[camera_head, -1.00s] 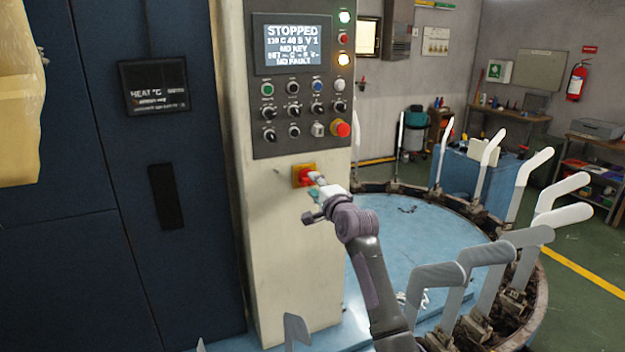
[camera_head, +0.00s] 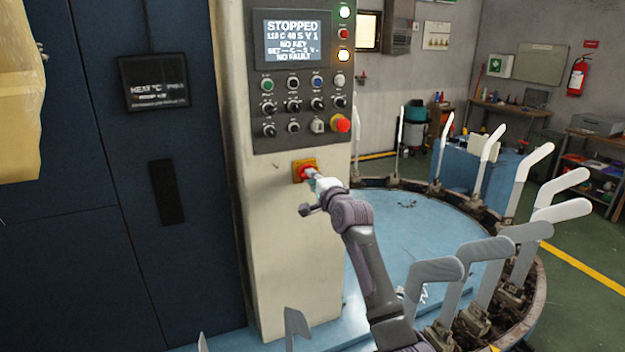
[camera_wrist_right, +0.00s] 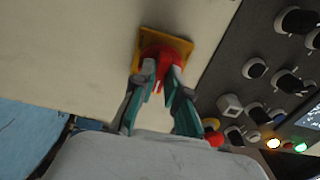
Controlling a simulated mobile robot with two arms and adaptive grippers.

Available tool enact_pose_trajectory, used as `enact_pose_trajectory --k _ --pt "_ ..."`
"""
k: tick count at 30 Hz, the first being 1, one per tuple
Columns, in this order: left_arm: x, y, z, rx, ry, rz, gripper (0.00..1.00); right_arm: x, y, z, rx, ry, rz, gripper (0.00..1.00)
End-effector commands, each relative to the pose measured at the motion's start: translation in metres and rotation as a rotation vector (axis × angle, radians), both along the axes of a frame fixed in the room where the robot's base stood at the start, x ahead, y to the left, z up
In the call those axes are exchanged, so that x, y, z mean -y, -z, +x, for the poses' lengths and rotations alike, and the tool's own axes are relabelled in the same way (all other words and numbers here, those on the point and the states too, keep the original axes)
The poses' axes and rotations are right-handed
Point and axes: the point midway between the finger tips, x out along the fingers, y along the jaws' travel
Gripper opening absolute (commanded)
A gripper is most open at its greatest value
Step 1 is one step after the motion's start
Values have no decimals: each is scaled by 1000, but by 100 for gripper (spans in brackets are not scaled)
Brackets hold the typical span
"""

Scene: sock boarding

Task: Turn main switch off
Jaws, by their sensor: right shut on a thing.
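The main switch is a red rotary knob on a yellow square plate (camera_head: 299,166), low on the cream control column. My right gripper (camera_head: 311,174) is at the knob and hides part of it in the head view. In the right wrist view the red knob (camera_wrist_right: 161,58) sits between the two fingertips of my right gripper (camera_wrist_right: 160,78), which is shut on it. The yellow plate (camera_wrist_right: 187,45) shows around the knob. My left gripper is not in view.
The control panel (camera_head: 262,100) above the switch has a screen reading STOPPED, several knobs and a red emergency button (camera_head: 341,124). A blue round table (camera_head: 400,235) ringed by white sock boards (camera_head: 533,163) stands to the right. A dark blue cabinet (camera_head: 90,250) is at left.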

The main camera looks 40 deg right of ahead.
Motion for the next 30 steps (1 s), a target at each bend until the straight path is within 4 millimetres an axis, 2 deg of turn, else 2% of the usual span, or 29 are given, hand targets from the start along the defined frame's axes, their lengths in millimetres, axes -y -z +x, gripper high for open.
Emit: enact_pose_trajectory --k 11,30 --pt "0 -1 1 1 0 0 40 -1 1 0 -30 -1 -116 0" --pt "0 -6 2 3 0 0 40 0 1 0 -166 -1 -681 0"
